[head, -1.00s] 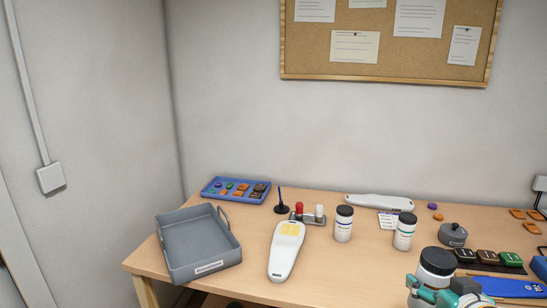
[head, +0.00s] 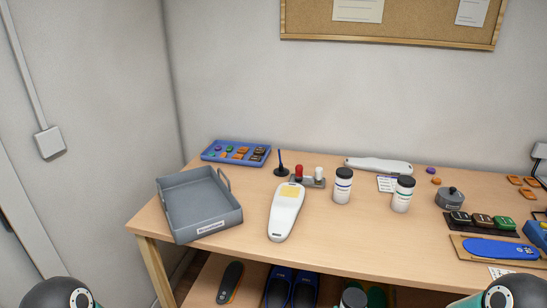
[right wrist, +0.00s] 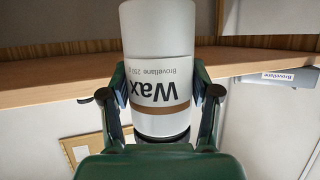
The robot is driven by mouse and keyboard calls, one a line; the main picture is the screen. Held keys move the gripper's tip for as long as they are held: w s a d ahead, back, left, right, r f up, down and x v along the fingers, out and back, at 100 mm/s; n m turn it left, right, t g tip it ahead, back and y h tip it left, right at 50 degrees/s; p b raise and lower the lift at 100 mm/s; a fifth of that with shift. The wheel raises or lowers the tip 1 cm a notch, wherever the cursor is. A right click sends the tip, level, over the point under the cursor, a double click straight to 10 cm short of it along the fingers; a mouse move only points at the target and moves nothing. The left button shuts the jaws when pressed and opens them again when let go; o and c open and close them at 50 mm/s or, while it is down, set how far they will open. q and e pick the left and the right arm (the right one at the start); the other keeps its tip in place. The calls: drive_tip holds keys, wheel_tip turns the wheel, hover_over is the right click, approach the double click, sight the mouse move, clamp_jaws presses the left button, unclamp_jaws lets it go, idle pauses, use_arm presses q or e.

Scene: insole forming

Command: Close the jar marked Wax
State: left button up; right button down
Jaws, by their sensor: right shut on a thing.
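The white jar marked Wax (right wrist: 160,65), with a brown band, fills the middle of the right wrist view. Its lettering is upside down there. My right gripper (right wrist: 160,98) is shut on its sides. The jar's end nearest the gripper palm is partly hidden, so I cannot tell whether a lid is on it. In the head view a dark-topped jar (head: 353,297) shows at the bottom edge; I cannot tell whether it is the Wax jar. No loose lid is clearly seen. My left gripper is outside both views.
Two dark-lidded white jars (head: 342,187) (head: 402,195) stand on the table (head: 330,245). A grey tray (head: 207,225) is at left, with a white device (head: 285,220) beside it. A grey pot (head: 449,198) is at right. The front middle of the table is clear. Shoes (head: 290,287) lie below.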

sight(348, 293)
drive_tip(key=shift+m+h, duration=0.4)
drive_tip(key=shift+h, duration=0.1)
drive_tip(key=w+r, duration=0.1)
drive_tip(key=w+a+r, duration=0.1)
drive_tip(key=r, duration=0.1)
drive_tip(key=shift+w+r, duration=0.2)
drive_tip(key=shift+w, duration=0.2)
drive_tip(key=shift+w+d+r, duration=0.1)
drive_tip(key=shift+w+r, duration=0.05)
drive_tip(key=shift+r, duration=0.15)
drive_tip(key=shift+a, duration=0.25)
drive_tip(key=s+a+f+n+g+y, duration=0.1)
drive_tip(key=s+a+n+y, duration=0.2)
drive_tip(key=a, duration=0.4)
drive_tip(key=s+a+n+g+y, duration=0.2)
drive_tip(key=s+a+n+y, duration=0.2)
drive_tip(key=s+a+y, duration=0.1)
drive_tip(key=shift+s+a+f+n, duration=0.3)
drive_tip(key=shift+s+a+f, duration=0.15)
drive_tip(key=shift+a, duration=0.65)
